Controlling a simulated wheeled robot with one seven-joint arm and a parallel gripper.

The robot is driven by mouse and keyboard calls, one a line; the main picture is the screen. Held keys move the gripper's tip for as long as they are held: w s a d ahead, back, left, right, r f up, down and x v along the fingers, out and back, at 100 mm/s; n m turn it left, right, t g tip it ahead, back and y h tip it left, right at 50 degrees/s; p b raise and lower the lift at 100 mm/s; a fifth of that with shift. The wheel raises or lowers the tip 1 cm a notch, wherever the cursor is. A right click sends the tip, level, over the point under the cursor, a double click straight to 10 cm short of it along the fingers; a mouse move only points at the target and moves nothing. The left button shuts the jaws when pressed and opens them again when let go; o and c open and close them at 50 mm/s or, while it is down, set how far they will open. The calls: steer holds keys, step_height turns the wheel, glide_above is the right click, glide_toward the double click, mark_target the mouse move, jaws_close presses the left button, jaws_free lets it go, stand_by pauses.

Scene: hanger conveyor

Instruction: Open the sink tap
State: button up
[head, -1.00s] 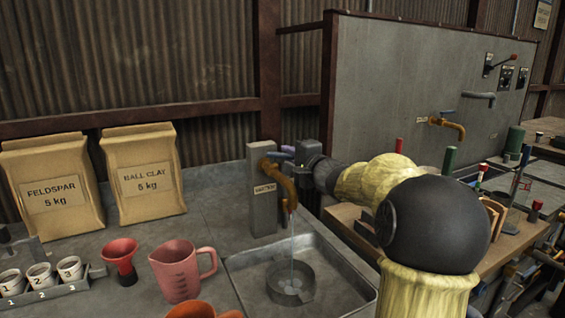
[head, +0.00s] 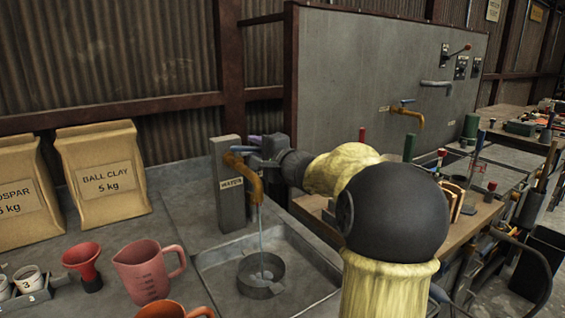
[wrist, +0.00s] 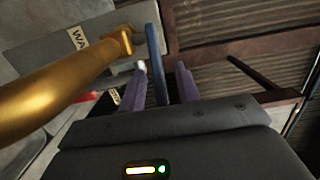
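The brass sink tap (head: 252,178) stands on a grey post (head: 228,185) with a label reading WATER. A thin stream of water (head: 261,238) runs from its spout into a round drain cup (head: 262,273) in the sink (head: 215,262). The tap's blue lever (head: 241,149) shows upright in the wrist view (wrist: 155,50). My gripper (wrist: 160,80) has one purple finger on each side of the lever, with a narrow gap visible at the right finger. In the head view my gripper is behind the tap, partly hidden by it.
A pink jug (head: 147,270), a red funnel (head: 84,262) and an orange vessel (head: 175,310) stand left of the sink. Clay bags (head: 102,170) stand behind them. A second brass tap (head: 410,116) is on the grey panel (head: 345,85) at right, above a crowded wooden bench.

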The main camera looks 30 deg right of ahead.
steer(key=s+d+b, duration=0.1)
steer(key=s+d, duration=0.1)
steer(key=s, duration=1.4)
steer(key=shift+d, duration=0.25)
